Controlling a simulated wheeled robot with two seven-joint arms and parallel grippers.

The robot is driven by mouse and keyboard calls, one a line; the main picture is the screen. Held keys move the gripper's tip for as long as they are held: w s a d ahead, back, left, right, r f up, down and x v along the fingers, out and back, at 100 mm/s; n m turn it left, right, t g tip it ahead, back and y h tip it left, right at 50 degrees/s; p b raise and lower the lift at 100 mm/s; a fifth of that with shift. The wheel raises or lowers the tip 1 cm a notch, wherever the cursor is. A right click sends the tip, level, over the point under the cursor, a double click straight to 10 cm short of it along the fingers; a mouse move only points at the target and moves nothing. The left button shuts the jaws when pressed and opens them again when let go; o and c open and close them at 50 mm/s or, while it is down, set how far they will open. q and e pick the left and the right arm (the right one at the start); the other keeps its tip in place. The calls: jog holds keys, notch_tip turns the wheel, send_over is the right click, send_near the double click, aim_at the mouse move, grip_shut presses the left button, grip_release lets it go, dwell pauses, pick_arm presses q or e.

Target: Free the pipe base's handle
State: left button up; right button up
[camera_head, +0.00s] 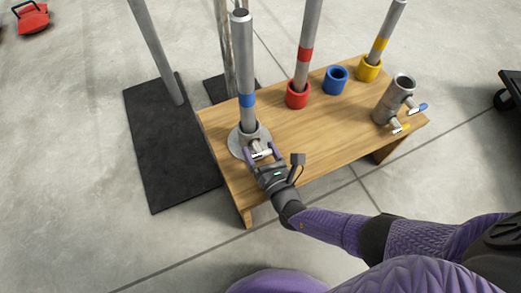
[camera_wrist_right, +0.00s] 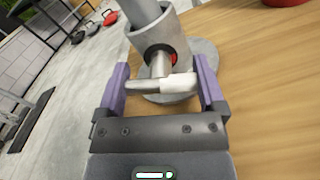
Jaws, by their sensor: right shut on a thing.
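The grey pipe base (camera_head: 236,142) stands on the left end of the wooden table, with a round flange. A grey pipe with a blue band (camera_head: 246,100) stands upright in its collar. The handle (camera_wrist_right: 180,84) is a short bar on a stem at the collar's side, with a white end and a grey end. In the wrist view a red spot shows where the stem meets the collar (camera_wrist_right: 165,38). My right gripper (camera_head: 262,154) is shut on the handle, its purple fingers at the bar's two ends. My left gripper is not in view.
On the wooden table (camera_head: 290,130) are a red socket (camera_head: 297,98) and a yellow socket (camera_head: 368,72) with pipes, an empty blue socket (camera_head: 335,84), and a grey fitting with blue and yellow handles (camera_head: 387,103). Black mats (camera_head: 160,150) with a post lie left.

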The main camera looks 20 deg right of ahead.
jog(key=o, duration=1)
jog(key=shift+c, duration=0.2)
jog(key=shift+s, duration=0.1)
jog(key=shift+s, duration=0.4)
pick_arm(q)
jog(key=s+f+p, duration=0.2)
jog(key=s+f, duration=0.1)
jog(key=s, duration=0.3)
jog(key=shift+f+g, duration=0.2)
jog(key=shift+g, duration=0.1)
pick_arm(e)
jog(key=s, duration=0.9)
jog(key=shift+d, duration=0.2)
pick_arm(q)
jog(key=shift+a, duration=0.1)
